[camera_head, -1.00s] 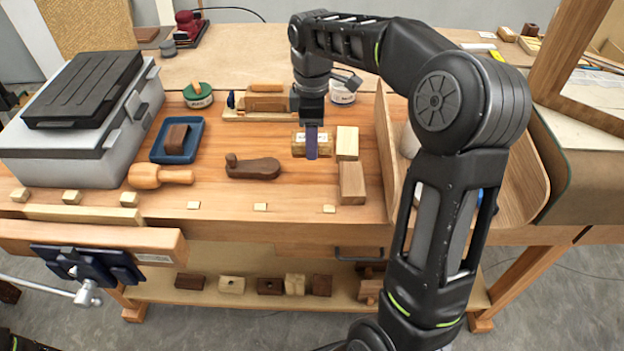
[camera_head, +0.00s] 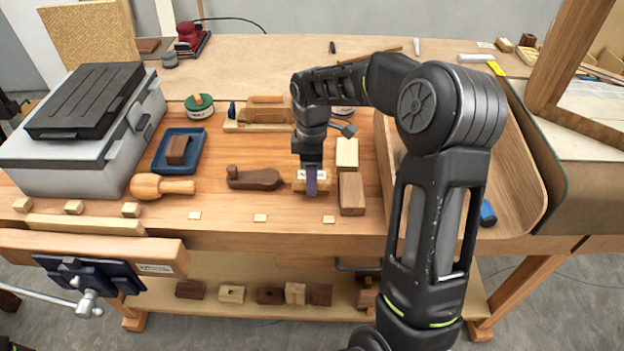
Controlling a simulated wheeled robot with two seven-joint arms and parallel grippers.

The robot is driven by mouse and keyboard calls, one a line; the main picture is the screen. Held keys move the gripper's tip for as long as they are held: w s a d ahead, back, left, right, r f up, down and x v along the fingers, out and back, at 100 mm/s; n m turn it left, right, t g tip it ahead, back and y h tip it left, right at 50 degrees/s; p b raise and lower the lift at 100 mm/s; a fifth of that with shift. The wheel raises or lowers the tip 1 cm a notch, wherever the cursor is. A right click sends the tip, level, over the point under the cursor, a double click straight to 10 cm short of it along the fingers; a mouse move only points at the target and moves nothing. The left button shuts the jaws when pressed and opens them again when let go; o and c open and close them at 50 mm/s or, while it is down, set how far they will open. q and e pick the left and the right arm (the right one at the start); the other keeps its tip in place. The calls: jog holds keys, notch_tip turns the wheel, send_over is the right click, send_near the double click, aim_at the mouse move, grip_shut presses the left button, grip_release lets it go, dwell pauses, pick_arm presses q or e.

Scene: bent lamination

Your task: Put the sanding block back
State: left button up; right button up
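The sanding block (camera_head: 299,182) looks like a tan block with a pale label. It is in the head view near the middle of the bench, between a dark wooden plane and a brown wood block. My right gripper (camera_head: 311,185) comes down over it from above, with a purple finger across its front, and appears shut on it. The finger and wrist hide part of the block. I cannot tell whether it touches the bench top. My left gripper is not in view.
The dark plane (camera_head: 253,178) is close on the left. A brown block (camera_head: 352,194) and a pale block (camera_head: 347,153) stand close on the right. A blue tray (camera_head: 160,168) holding a brown block, and a mallet (camera_head: 160,187), are further left. Bench in front is mostly clear.

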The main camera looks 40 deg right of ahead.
jog(key=shift+f, duration=0.95)
jog(key=shift+f, duration=0.15)
jog(key=o, duration=1.3)
notch_tip(320, 180, up, 12)
jog(key=shift+r+b, duration=0.2)
jog(key=shift+b, duration=0.3)
jog(key=shift+f, duration=0.1)
